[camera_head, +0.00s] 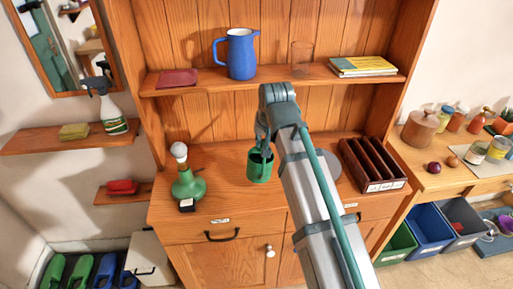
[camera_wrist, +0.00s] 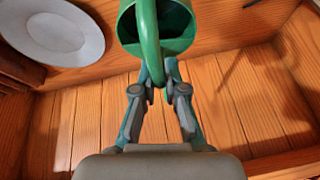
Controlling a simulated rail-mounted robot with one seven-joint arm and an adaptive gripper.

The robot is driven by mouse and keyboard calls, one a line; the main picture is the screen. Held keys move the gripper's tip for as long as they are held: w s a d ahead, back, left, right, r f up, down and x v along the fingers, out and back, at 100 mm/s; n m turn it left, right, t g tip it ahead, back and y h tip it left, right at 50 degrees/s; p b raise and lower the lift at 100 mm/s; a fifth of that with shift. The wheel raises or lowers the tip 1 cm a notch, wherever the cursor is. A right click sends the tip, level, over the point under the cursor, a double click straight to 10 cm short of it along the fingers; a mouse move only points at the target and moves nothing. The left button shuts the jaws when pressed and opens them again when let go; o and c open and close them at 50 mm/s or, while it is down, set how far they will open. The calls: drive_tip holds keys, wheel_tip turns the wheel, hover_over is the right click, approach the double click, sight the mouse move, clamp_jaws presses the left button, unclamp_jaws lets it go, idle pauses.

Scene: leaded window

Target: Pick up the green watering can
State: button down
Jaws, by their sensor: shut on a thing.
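The green watering can (camera_head: 259,167) shows in the head view in front of the wooden cabinet, over its counter. In the wrist view the can (camera_wrist: 178,22) is at the top centre, with its round opening and curved handle facing the camera. My gripper (camera_head: 264,140) is shut on the can's handle; the fingertips (camera_wrist: 158,72) pinch it from both sides in the wrist view. My arm hides part of the counter to the right of the can. I cannot tell how far the can's base is from the counter.
A green lamp-like vessel (camera_head: 188,185) stands left of the can. A wooden rack (camera_head: 372,166) and a grey plate (camera_wrist: 52,30) are to the right in the head view. The shelf (camera_head: 206,82) above holds a blue jug (camera_head: 240,55), a glass (camera_head: 301,57) and books (camera_head: 362,67).

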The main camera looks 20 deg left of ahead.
drive_tip(key=d+r, duration=0.2)
drive_tip(key=shift+s+r+b, duration=0.25)
drive_tip(key=shift+r+b, duration=0.05)
drive_tip(key=s+d+r+b, duration=0.1)
drive_tip(key=d+r, duration=0.3)
drive_tip(key=d, duration=0.5)
drive_tip(key=shift+s+b, duration=0.3)
drive_tip(key=shift+s, duration=0.25)
